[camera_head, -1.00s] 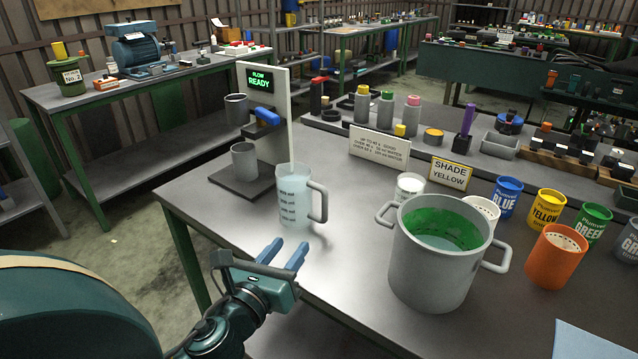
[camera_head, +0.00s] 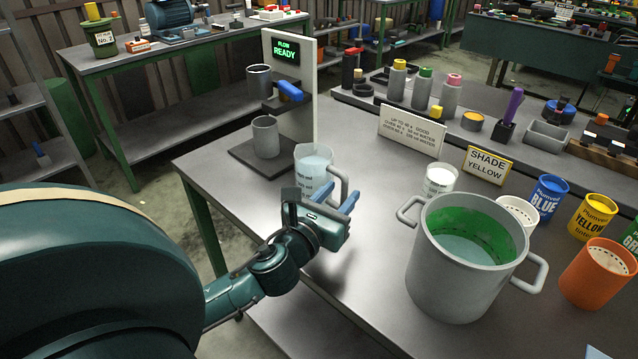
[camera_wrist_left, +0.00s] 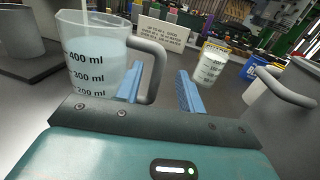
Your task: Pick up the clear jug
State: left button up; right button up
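The clear jug (camera_head: 314,166) stands upright on the table with its grey handle on its right side. It holds whitish liquid, and in the left wrist view the jug (camera_wrist_left: 92,62) shows measure marks. My left gripper (camera_head: 337,197) is just in front of the jug in the head view and hides its lower part. Its two blue fingers are apart. In the left wrist view the gripper (camera_wrist_left: 161,90) has its left finger beside or behind the handle's lower part, and nothing is seen held between the fingers. I cannot tell whether it touches the handle. My right gripper is not in view.
A grey pot (camera_head: 455,270) with green inside stands to the right of the gripper. A white cup (camera_head: 440,180) and a shade sign (camera_head: 487,166) are behind the pot. A dispenser panel (camera_head: 290,62) rises behind the jug, with a grey cup (camera_head: 265,137) to its left.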

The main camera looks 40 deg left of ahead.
pick_arm(q)
jog(key=w, duration=0.3)
jog(key=w+a, duration=0.1)
jog(key=w, duration=0.1)
jog(key=shift+f, duration=0.15)
jog(key=shift+c, duration=0.3)
grip_shut()
